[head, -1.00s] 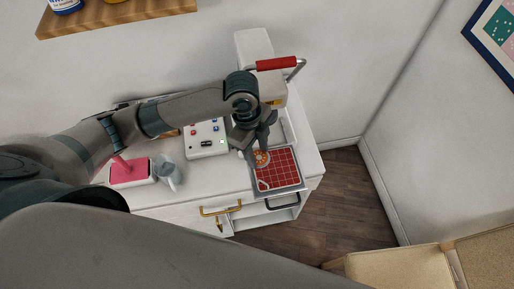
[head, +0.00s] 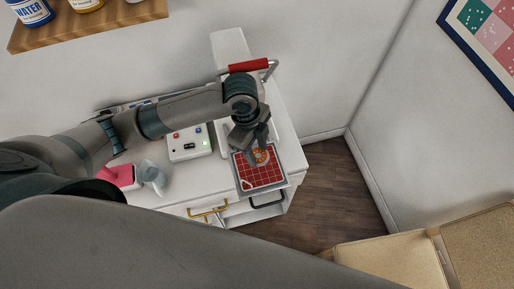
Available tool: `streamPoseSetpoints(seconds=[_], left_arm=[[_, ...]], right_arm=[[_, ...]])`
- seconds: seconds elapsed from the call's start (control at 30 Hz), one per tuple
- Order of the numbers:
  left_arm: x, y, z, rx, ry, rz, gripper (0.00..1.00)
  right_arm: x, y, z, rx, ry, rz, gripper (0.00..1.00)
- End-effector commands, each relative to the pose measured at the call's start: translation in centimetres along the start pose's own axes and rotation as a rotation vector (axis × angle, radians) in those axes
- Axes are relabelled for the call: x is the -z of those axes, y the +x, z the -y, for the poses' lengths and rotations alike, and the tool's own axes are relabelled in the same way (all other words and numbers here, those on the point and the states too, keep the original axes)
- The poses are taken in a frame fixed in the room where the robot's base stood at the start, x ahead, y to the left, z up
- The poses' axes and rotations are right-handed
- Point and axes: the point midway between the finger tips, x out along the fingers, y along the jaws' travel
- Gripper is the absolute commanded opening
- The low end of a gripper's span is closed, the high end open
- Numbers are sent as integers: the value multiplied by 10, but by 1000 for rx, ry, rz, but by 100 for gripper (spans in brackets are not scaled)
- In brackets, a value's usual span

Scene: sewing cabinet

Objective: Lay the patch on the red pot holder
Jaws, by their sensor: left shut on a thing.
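The red pot holder (head: 262,178), with a pale grid, lies on a grey tray-like surface (head: 284,187) at the front right of the white cabinet. My left gripper (head: 258,150) is over its far part, pointing down. The patch overlaps the pot holder's far part in the view. I cannot tell whether it touches the cloth. My right gripper is not in view.
A white control box (head: 188,145) stands left of the gripper. A grey-blue jug (head: 152,174) and a pink object (head: 118,175) are further left. A red-handled machine (head: 247,66) stands behind. Brown boxes (head: 395,258) are at lower right.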

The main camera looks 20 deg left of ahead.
Motion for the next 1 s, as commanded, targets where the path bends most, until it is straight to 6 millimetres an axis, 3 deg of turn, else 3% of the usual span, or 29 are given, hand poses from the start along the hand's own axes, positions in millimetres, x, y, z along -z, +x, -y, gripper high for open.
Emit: streamPoseSetpoints(seconds=[0.47, 1.0], left_arm=[[-1, 9, 0, 0, -2, 0, 19], [-8, 52, -2, -2, -2, 1, 19]], right_arm=[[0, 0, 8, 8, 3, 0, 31], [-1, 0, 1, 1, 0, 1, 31]])
